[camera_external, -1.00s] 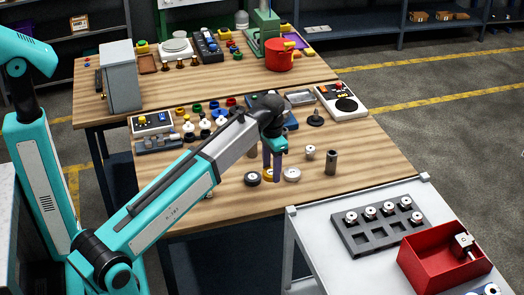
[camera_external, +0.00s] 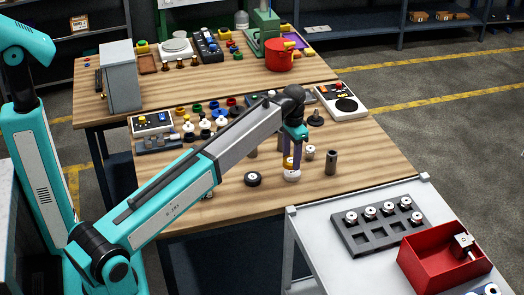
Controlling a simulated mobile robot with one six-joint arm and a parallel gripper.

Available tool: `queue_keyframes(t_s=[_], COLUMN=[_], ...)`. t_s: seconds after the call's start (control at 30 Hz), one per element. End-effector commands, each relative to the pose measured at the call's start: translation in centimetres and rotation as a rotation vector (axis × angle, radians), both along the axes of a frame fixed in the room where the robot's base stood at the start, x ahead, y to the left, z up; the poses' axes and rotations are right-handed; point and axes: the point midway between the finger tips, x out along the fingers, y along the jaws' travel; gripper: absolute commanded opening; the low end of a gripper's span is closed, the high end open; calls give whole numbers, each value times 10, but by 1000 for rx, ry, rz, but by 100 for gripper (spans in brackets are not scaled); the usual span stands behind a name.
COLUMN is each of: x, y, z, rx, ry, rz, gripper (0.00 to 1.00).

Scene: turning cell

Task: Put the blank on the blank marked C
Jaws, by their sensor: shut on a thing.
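My gripper (camera_external: 292,165) points down over the near part of the wooden table (camera_external: 235,205). It is shut on a small brass-coloured blank (camera_external: 288,162), which the fingers partly hide. Just below it is a pale silver round blank (camera_external: 292,176) on the table. I cannot tell whether the held blank touches it. A dark-rimmed round blank with a light top (camera_external: 252,179) lies to the left, and a small pale blank (camera_external: 310,153) stands to the right. No letter marks are readable at this size.
A dark upright cylinder (camera_external: 331,162) stands right of the gripper. Knobs and control boxes crowd the table behind. A white cart (camera_external: 318,265) at the front right bears a grey rack (camera_external: 360,240) and a red bin (camera_external: 420,270). The table's front strip is clear.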

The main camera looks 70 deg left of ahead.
Motion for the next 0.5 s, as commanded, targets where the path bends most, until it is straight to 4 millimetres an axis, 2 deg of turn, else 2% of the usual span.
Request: queue_keyframes(t_s=[0.5], x=[5], y=[3], z=[0], rx=[0], ry=[-1], rz=[0], gripper=[6])
